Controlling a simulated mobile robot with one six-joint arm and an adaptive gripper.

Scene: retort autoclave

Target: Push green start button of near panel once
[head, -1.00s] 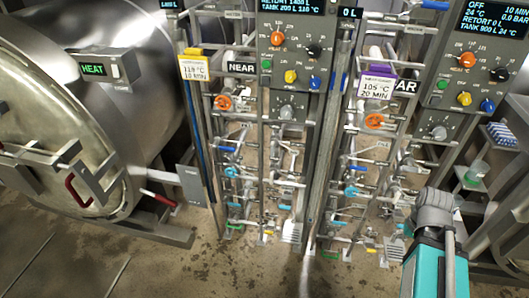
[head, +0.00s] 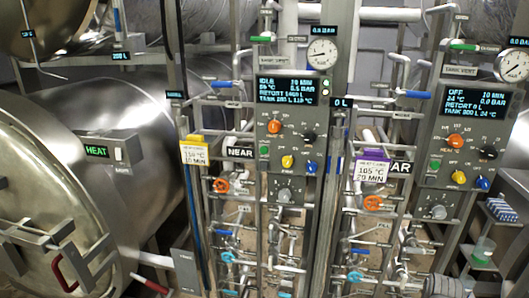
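The near panel (head: 292,140) is a grey control box beside a black NEAR label (head: 240,153). Its display (head: 286,90) reads IDLE and 10 MIN on the top line; the smaller text is hard to read. The small green button (head: 264,150) sits at the panel's left side, below an orange knob (head: 275,126). A black knob (head: 309,136), a yellow knob (head: 287,161) and a blue knob (head: 312,166) are to its right.
The FAR panel (head: 466,135) at right, its display reading OFF, has similar knobs. Yellow (head: 194,152) and purple-topped (head: 371,167) tags hang among pipes and valves below. A steel retort vessel (head: 50,200) with a HEAT sign fills the left. Pressure gauges (head: 322,52) stand above.

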